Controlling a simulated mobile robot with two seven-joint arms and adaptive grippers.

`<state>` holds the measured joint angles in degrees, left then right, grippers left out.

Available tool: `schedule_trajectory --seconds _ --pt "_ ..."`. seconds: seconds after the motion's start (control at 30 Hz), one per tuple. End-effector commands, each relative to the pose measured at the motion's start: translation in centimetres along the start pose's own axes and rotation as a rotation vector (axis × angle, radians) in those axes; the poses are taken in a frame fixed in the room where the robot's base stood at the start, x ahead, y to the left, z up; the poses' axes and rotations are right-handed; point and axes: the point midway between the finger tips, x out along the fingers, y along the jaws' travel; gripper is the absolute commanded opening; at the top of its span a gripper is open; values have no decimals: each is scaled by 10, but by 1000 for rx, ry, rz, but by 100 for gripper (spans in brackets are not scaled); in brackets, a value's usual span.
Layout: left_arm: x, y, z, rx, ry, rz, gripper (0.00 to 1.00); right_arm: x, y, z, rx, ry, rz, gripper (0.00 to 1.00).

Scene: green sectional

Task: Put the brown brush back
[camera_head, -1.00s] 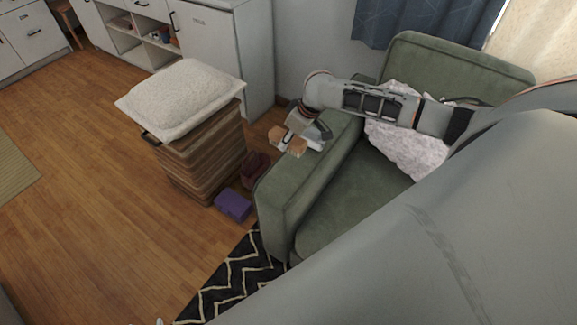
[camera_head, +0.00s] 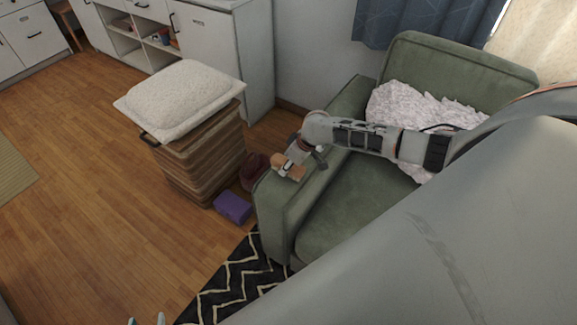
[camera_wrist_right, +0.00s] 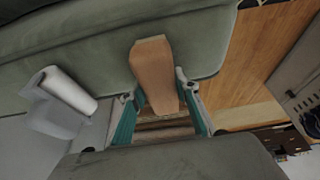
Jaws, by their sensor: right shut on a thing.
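The brown brush shows as a plain brown block (camera_wrist_right: 155,70) between the fingers of my right gripper (camera_wrist_right: 157,92); any bristles are hidden. In the head view my right arm comes in from the right. There my right gripper (camera_head: 290,166) is shut on the brush (camera_head: 294,172) at the near left armrest of the green sofa (camera_head: 300,205). Whether the brush touches the armrest I cannot tell. Two fingertips of my left gripper (camera_head: 146,321) show apart at the bottom edge, with nothing seen between them.
A wicker basket (camera_head: 205,165) with a white cushion (camera_head: 180,95) on top stands left of the sofa. A purple box (camera_head: 233,207) and a dark red item (camera_head: 252,170) lie between them. The floor at left is clear.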

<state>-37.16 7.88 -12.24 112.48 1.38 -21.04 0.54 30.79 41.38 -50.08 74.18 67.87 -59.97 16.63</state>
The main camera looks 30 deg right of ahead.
Motion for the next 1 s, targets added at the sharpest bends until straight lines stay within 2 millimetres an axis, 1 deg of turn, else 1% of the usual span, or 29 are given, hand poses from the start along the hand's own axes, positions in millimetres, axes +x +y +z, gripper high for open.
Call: schedule_trajectory --seconds 0.27,0.3,0.33,0.37,0.67,0.77,0.87,0.97,1.0 --pt "0 -1 -2 2 4 -1 40 2 0 1 0 0 -1 7" --pt "0 -1 -2 2 4 -1 40 2 0 1 0 0 -1 38" --pt "0 -1 -2 2 4 -1 40 2 0 1 0 0 -1 46" --pt "0 -1 -2 2 3 -1 40 2 0 1 0 0 -1 47" --pt "0 -1 3 3 -5 0 40 2 0 0 0 1 0 47" --pt "0 -1 3 3 -6 0 40 -3 0 -1 -1 1 0 47" --pt "-2 -2 1 4 -7 -1 40 -14 0 -1 -2 2 0 47" --pt "-4 -4 0 5 -12 -4 40 -32 0 -1 -3 2 1 47" --pt "-4 -5 0 6 -15 -6 40 -41 1 -1 -2 2 1 47"
